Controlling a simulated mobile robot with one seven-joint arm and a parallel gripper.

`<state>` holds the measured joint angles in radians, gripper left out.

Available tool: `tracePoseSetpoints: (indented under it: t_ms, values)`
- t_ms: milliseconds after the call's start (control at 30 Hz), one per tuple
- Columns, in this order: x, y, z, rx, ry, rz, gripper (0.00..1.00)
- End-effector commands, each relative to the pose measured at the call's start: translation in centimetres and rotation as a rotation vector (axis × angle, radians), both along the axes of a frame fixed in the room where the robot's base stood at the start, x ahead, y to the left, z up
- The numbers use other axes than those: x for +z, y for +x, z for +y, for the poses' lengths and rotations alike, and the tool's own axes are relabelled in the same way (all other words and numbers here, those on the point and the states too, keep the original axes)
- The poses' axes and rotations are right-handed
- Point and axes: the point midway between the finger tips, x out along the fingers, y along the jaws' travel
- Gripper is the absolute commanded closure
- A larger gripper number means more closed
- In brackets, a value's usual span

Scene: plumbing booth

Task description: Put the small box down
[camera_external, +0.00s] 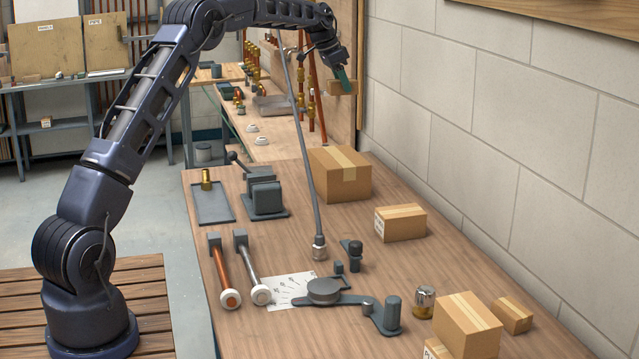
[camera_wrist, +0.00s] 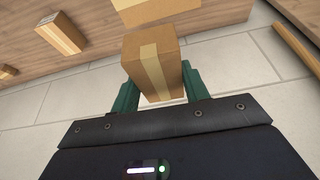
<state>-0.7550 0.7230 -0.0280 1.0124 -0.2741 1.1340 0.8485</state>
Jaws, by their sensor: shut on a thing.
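My gripper (camera_external: 343,78) is raised over the far part of the workbench, near the block wall. Its green fingers are shut on a small brown cardboard box (camera_external: 341,88). In the wrist view the small box (camera_wrist: 153,62) sits between the two fingers of my gripper (camera_wrist: 160,88), with a pale tape strip along it. The box is held in the air, apart from the bench (camera_external: 405,274). Part of its sides is hidden by the fingers.
A large taped box (camera_external: 340,173) stands on the bench below, with a labelled box (camera_external: 400,222) nearer. More boxes (camera_external: 468,325) stand at the front right. A vise (camera_external: 264,193), pipes and a grey fixture (camera_external: 323,290) occupy the left and middle. Bare wood lies between.

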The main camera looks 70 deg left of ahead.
Motion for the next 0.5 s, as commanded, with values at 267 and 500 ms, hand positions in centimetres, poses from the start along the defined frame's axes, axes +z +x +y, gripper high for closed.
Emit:
tracePoseSetpoints:
  t_ms: [267, 500]
  values:
    - [-2.3, -0.6, 1.1, 0.032, -0.003, -0.001, 0.79]
    - [-7.5, -0.6, 1.1, 0.031, -0.003, 0.0, 0.79]
